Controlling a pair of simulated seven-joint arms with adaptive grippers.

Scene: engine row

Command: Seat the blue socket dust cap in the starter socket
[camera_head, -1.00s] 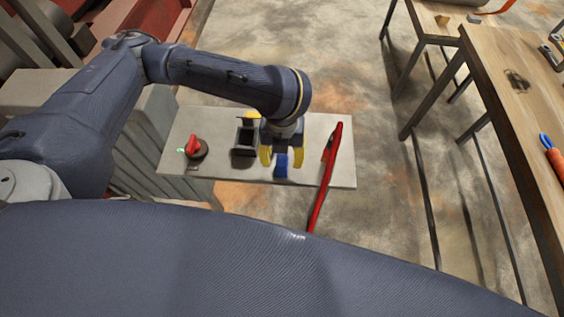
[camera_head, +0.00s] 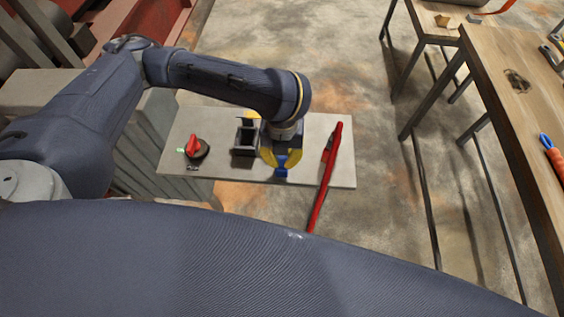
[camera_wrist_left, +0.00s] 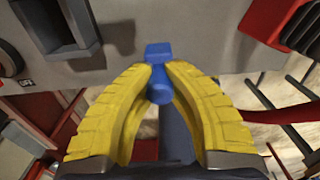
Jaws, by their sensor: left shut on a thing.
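The blue dust cap (camera_head: 282,164) is between the yellow fingertips of my left gripper (camera_head: 281,158), at the front part of the grey panel. In the left wrist view, the left gripper (camera_wrist_left: 160,72) is shut on the blue dust cap (camera_wrist_left: 158,54), whose blocky end points away from the fingers. A dark box-shaped socket (camera_head: 244,137) with an opening stands on the panel just left of the gripper. It shows partly at the upper left of the left wrist view (camera_wrist_left: 62,25). I cannot tell whether the cap touches the panel. My right gripper is not in view.
The grey panel (camera_head: 225,171) also carries a red rotary switch (camera_head: 194,146) at left and a long red lever (camera_head: 326,180) close right of the gripper. A wooden table (camera_head: 510,110) stands at right, with bare floor between.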

